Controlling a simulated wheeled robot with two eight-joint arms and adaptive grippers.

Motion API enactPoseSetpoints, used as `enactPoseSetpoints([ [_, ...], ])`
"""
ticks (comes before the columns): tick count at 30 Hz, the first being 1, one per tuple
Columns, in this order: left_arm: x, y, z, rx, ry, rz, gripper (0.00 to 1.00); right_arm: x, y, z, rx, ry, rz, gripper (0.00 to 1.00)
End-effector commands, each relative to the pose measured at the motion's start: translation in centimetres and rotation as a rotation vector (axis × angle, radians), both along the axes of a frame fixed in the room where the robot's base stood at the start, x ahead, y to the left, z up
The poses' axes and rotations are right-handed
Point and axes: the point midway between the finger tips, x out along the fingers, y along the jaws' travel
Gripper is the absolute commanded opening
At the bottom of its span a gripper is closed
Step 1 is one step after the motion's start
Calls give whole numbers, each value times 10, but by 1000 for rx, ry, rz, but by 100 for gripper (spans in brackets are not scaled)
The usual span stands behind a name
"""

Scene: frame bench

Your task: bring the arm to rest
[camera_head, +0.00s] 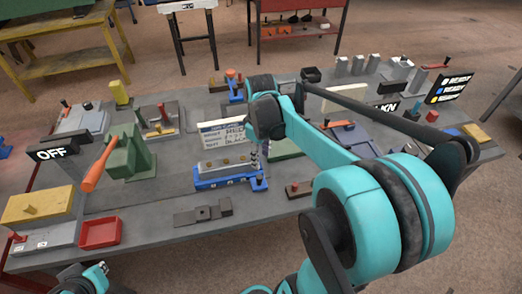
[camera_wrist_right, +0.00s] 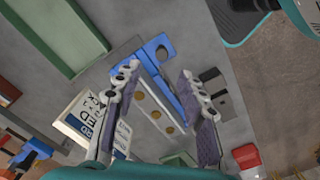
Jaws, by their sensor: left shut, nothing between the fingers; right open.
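My right gripper (camera_head: 260,155) hangs pointing down over the middle of the bench. It also shows in the right wrist view (camera_wrist_right: 158,72), where its two fingers are spread with nothing between them. Beneath it lies a blue fixture (camera_head: 203,184) with a row of brass discs; it shows between the fingers in the wrist view (camera_wrist_right: 157,55). A white and blue text card (camera_head: 220,131) stands behind the fixture. My right arm crosses the right half of the head view and hides part of the bench. My left gripper (camera_head: 90,279) is shut and empty at the lower left, before the bench's front edge.
The grey bench (camera_head: 130,222) is crowded. An orange lever (camera_head: 98,167) on a green block, an OFF sign (camera_head: 63,152) and a red tray (camera_head: 100,232) stand left. A dark grey block (camera_head: 203,214) lies near the front edge. Several grey posts (camera_head: 357,65) stand at the back right.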

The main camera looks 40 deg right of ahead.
Motion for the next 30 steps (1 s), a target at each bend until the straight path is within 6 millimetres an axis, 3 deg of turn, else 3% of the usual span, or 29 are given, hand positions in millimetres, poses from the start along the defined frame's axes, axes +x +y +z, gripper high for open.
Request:
enactPoseSetpoints([
  [7,0,0,0,0,0,0,0,0,0,24,0,0,0,41],
  [24,0,0,0,0,0,0,0,0,1,24,-1,-3,-1,41],
  [28,0,0,-4,0,0,0,0,-5,16,23,-16,-47,-28,41],
  [30,0,0,-8,0,0,0,0,-10,33,21,-28,-103,-61,41],
])
